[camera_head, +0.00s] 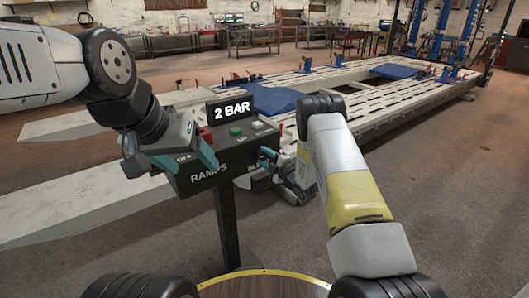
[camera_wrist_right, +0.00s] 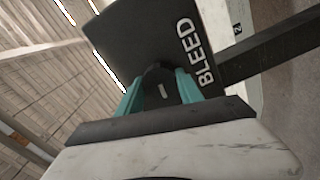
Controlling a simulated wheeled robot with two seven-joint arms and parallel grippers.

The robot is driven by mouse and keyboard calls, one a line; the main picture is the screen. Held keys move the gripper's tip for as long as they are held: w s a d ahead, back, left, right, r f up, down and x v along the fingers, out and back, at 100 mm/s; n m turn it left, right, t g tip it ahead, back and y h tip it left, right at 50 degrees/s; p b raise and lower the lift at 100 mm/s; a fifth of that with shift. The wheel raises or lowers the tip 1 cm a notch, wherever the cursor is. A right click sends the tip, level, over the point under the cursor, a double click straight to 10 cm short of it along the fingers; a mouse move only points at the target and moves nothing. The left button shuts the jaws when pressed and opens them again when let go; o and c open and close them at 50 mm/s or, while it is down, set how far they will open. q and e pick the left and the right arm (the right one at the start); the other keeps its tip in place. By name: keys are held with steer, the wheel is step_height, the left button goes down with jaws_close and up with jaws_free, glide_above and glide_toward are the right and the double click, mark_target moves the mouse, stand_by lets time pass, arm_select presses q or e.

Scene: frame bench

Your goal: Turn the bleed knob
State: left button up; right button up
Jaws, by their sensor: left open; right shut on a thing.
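The bleed knob (camera_wrist_right: 158,88) is a dark round knob with a pale mark, on the dark panel (camera_wrist_right: 140,35) beside the white word BLEED. My right gripper (camera_wrist_right: 160,92) is shut on it, with one teal finger on each side. In the head view my right gripper (camera_head: 268,158) is at the right side of the control box (camera_head: 212,180), and the knob is hidden there. My left gripper (camera_head: 186,156) is open in front of the box's left part, its teal fingers apart. I cannot tell whether it touches the box.
The box stands on a dark post (camera_head: 229,230) and has a display (camera_head: 232,109) reading 2 BAR. A green button (camera_head: 236,131), a red button (camera_head: 206,134) and a white button (camera_head: 257,125) are on top. A long pale slatted lift frame (camera_head: 420,95) lies behind.

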stand_by(0.5)
steer(key=o, duration=1.4)
steer(key=shift+s, duration=0.1)
steer(key=v, duration=0.7)
steer(key=shift+s+d, duration=0.2)
steer(key=shift+s, duration=0.05)
